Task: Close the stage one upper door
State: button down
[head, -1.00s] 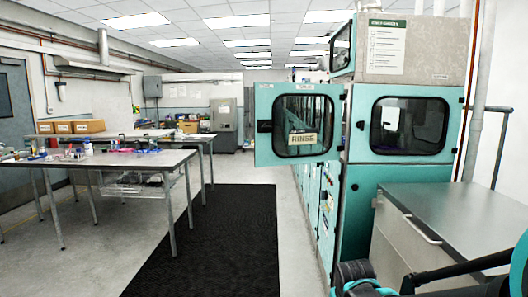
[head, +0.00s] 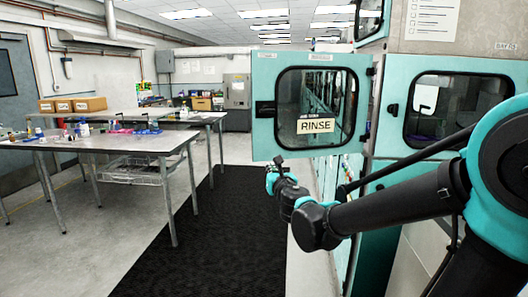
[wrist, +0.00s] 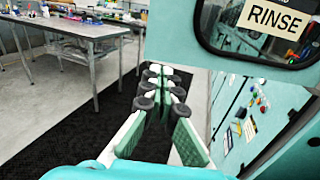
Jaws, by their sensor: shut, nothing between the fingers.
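The upper door (head: 262,143) is a teal panel with a rounded window, and a RINSE sign (head: 316,126) shows in that window. It stands swung open to the left of the teal cabinet (head: 385,140), hinged on its right side, with a dark latch on its left edge. My gripper (head: 272,170) is just below the door's lower left part. In the wrist view the gripper (wrist: 165,76) is shut and empty, its fingers pointing forward. The door (wrist: 262,70) fills that view's upper right, apart from the fingers as far as I can tell.
A grey worktable (head: 90,147) with small items stands left, with a second table and cardboard boxes (head: 72,104) behind it. A black mat (head: 190,240) covers the clear aisle floor. The cabinet's lower front with small coloured controls (wrist: 245,110) lies right of the gripper.

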aim_at(258, 152)
jog(key=shift+n, duration=0.4)
jog(key=x, duration=0.9)
jog(key=a+x, duration=0.1)
jog(key=x, duration=0.4)
jog(key=shift+w+r, duration=0.1)
